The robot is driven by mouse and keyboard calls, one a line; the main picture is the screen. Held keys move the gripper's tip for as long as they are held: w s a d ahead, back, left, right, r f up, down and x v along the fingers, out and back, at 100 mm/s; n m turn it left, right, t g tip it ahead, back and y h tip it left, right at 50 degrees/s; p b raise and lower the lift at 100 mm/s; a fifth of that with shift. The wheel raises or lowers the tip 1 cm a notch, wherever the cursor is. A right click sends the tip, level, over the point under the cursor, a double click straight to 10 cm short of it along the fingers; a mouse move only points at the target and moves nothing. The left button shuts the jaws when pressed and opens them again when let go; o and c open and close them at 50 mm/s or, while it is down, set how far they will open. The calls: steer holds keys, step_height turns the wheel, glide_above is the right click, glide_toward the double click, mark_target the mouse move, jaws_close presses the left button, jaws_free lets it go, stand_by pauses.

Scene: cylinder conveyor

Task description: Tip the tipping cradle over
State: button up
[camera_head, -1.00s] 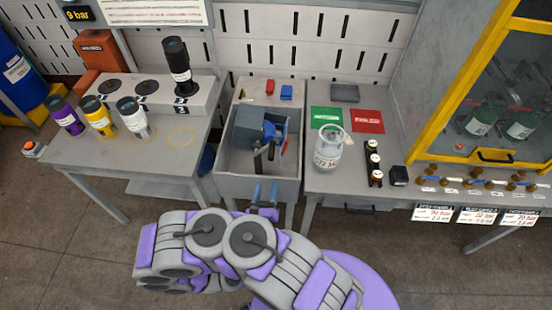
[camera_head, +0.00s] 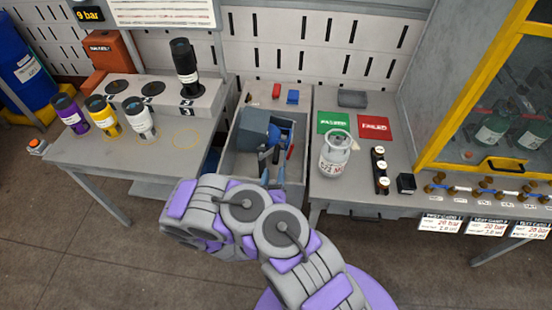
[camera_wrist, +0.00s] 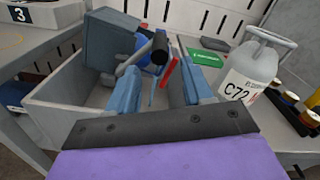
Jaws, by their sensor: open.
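The tipping cradle (camera_head: 254,128) is a blue-grey box with a brighter blue part, set in a grey open-topped basin (camera_head: 232,168). It also shows at upper left in the wrist view (camera_wrist: 112,40). A black round-ended bar (camera_wrist: 160,47) sticks out from the cradle towards the camera, with a red piece (camera_wrist: 167,72) beside it. My gripper (camera_head: 272,167) is open, over the front part of the basin. In the wrist view its two blue fingers (camera_wrist: 158,85) point at the cradle, with the black bar showing between them near the tips. I cannot tell whether they touch it.
A white gas cylinder (camera_head: 335,155) stands on the bench right of the basin, near green (camera_head: 333,122) and red (camera_head: 374,128) mats. Purple, yellow and white cylinders stand on the left table (camera_head: 110,158). A black cylinder (camera_head: 184,62) stands on the raised block behind.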

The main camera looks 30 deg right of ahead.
mark_target(276, 157)
steer(key=shift+b+x, duration=0.9)
steer(key=shift+x, duration=3.25)
steer(key=shift+c, duration=0.4)
jaws_close()
